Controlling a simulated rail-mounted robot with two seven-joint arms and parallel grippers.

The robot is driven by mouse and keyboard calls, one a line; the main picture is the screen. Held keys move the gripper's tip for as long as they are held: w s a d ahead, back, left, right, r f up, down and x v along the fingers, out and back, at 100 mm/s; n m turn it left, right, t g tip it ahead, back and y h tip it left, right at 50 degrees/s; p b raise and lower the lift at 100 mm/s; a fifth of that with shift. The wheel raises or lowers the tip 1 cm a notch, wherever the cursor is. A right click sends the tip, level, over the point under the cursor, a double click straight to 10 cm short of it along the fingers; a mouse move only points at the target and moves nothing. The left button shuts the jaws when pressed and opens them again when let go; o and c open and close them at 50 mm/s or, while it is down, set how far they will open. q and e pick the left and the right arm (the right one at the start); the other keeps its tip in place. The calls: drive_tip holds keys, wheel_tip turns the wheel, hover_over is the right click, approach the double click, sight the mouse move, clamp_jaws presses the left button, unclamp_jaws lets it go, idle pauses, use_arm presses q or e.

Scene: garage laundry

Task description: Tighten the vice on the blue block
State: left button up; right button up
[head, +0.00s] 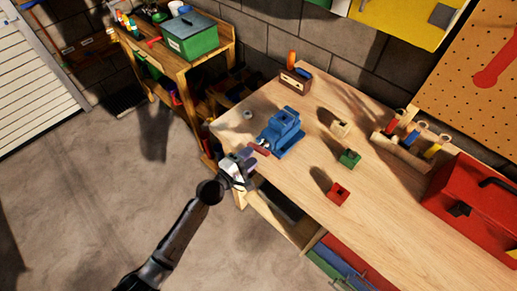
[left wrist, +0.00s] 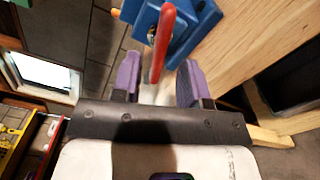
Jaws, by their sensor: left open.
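The blue vice (head: 284,134) sits near the left front edge of the wooden workbench, with its red handle (head: 261,149) pointing toward the front edge. I cannot tell a separate blue block from the blue vice body. My left gripper (head: 248,157) is just off the bench's front edge, close to the handle. In the left wrist view the purple fingers of this gripper (left wrist: 160,77) are open. The red handle (left wrist: 163,38) runs down between them, in front of the blue vice (left wrist: 190,22); whether it touches either finger cannot be told. My right gripper is not in view.
On the workbench (head: 390,218) lie a pale block (head: 340,129), a green block (head: 350,158) and a red block (head: 337,193). A wooden plane (head: 295,80), a tool rack (head: 402,153) and a red toolbox (head: 478,207) stand farther off. A small ring (head: 248,114) lies left of the vice.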

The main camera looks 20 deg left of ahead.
sight(259, 148)
use_arm(q)
drive_tip(key=shift+x, duration=2.25)
drive_tip(key=shift+c, duration=0.4)
clamp_jaws()
drive_tip(key=shift+m+b, duration=0.5)
drive_tip(key=shift+m, duration=0.7)
drive_tip(key=m, duration=0.3)
drive_tip(key=shift+w+m, duration=0.1)
drive_tip(key=shift+m, duration=0.3)
drive_tip(key=m, duration=0.3)
drive_tip(key=shift+m, duration=1.6)
